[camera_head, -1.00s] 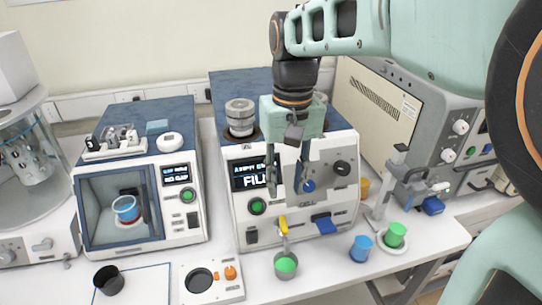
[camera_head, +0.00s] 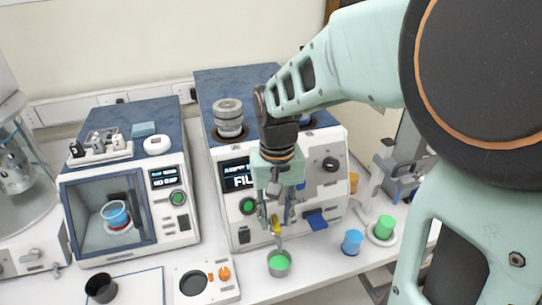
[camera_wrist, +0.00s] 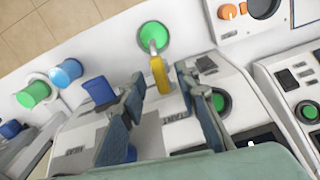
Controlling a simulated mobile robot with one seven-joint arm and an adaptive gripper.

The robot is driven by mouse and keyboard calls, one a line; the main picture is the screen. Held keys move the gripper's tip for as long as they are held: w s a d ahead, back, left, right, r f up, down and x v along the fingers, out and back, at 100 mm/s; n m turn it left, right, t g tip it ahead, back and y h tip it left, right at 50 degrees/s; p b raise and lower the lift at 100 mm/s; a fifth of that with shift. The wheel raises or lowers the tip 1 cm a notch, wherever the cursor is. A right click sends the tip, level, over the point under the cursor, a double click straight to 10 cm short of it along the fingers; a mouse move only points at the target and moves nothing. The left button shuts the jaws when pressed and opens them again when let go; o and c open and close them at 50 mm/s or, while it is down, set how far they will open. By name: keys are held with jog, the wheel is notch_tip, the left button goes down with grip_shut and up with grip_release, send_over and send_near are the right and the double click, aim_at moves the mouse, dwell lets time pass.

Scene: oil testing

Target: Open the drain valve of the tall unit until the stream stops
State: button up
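The tall unit (camera_head: 334,222) stands mid-bench with a lit display (camera_head: 238,181), partly hidden by my arm. Its drain valve has a yellow handle (camera_head: 276,226) low on the front, also in the wrist view (camera_wrist: 159,75). Below the valve stands a cup with green contents (camera_head: 279,263); it also shows in the wrist view (camera_wrist: 153,38). My gripper (camera_head: 276,217) is open, its fingers on either side of the yellow handle. In the wrist view my fingertips (camera_wrist: 159,78) show gaps to the handle on both sides. Whether a stream is running is too small to tell.
A blue lever (camera_head: 316,219) sits right of the valve on the unit's front. A blue cup (camera_head: 352,242) and a green cup (camera_head: 384,227) stand to the right. A panel with an orange knob (camera_head: 224,272) lies to the left of the cup below the valve.

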jog(key=shift+f, duration=0.15)
jog(key=shift+c, duration=0.3)
grip_shut()
jog(key=shift+n, duration=0.8)
jog(key=shift+o, duration=0.3)
grip_release()
